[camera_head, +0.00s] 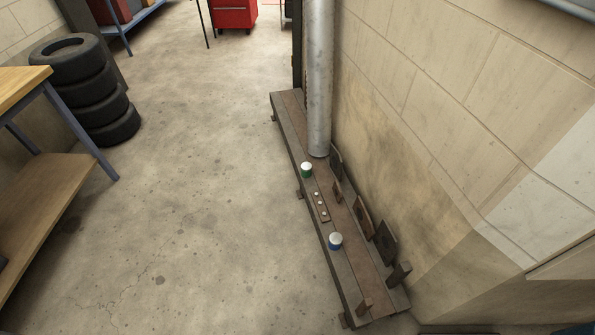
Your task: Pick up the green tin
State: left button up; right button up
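The green tin (306,171) is a small can with a pale top and a green side. It stands upright near the left edge of a low, narrow, dark bench (348,283) along the wall, close to the foot of a grey metal pipe. A similar blue tin (335,242) with a pale top stands nearer on the same bench. Neither of my grippers shows in the head view.
Between the tins lies a small strip with several pale knobs (320,207). Dark upright plates (385,242) line the wall side. The grey pipe (319,80) rises behind the green tin. Stacked tyres (97,103) and a workbench (45,190) stand left; the floor between is clear.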

aim_at(306, 166)
jog(key=z, duration=4)
jog(key=k, duration=2.65)
jog(key=u, duration=1.5)
